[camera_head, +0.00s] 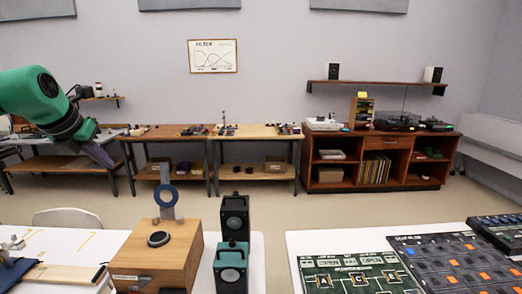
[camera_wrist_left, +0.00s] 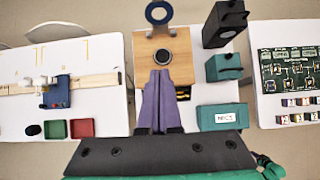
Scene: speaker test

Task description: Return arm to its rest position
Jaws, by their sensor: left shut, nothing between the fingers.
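My green left arm enters the head view from the upper left. Its left gripper (camera_head: 106,161) hangs tilted downward in the air, with grey-purple fingers. In the left wrist view the purple fingers of the left gripper (camera_wrist_left: 160,76) lie together, shut and empty. Below them is a wooden box (camera_wrist_left: 146,46) with a dark round ring on top and a blue ring on a stand at its far edge. The box (camera_head: 180,258) also shows low in the head view, apart from the gripper. My right gripper is in neither view.
Black and teal speaker boxes (camera_head: 233,220) stand right of the wooden box. A green circuit board (camera_head: 345,282) lies on the right white table. In the wrist view, a blue clamp (camera_wrist_left: 57,92) and small red and green trays (camera_wrist_left: 81,129) are left. Floor lies between tables and back benches.

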